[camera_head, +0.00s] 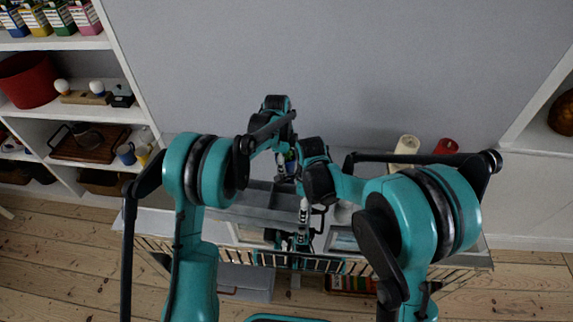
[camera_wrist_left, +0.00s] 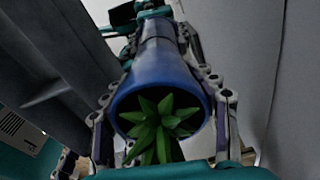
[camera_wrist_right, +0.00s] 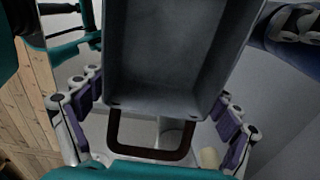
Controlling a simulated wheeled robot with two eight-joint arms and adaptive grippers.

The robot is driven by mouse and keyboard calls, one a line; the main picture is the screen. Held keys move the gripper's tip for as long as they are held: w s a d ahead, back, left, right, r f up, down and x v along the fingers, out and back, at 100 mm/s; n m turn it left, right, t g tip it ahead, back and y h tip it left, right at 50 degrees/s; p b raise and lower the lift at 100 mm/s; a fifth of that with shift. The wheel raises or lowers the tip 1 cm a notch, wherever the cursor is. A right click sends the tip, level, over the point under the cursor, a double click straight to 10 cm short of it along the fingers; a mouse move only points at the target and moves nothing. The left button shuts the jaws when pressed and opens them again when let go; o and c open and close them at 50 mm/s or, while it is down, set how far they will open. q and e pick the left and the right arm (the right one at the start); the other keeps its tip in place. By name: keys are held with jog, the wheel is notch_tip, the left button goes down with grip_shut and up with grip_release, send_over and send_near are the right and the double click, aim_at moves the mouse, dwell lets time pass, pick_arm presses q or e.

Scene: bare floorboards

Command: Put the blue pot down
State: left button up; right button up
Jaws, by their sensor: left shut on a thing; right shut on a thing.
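The blue pot (camera_wrist_left: 165,68), with a spiky green plant (camera_wrist_left: 158,128) in its mouth, sits between the fingers of my left gripper (camera_wrist_left: 160,45) in the left wrist view. That gripper is shut on it, with the mouth facing the camera. In the head view the left gripper (camera_head: 284,160) is near the middle, and the pot is mostly hidden by my arms. My right gripper (camera_wrist_right: 156,95) is shut on a grey bin (camera_wrist_right: 165,60) with a dark loop handle (camera_wrist_right: 150,153). The bin (camera_head: 262,212) shows below the left gripper in the head view.
A white sideboard (camera_head: 160,226) with a slatted front stands below my arms against the wall. A cream cylinder (camera_head: 405,148) and a red cup (camera_head: 446,147) stand at its back right. White shelves (camera_head: 112,114) with cartons and a red pot (camera_head: 28,80) are at the left.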

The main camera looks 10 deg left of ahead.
pick_arm(q)
notch_tip(320, 180, up, 10)
jog(key=shift+r, duration=0.15)
jog(key=shift+f, duration=5.05)
jog(key=shift+f, duration=0.15)
jog(key=o, duration=1.7)
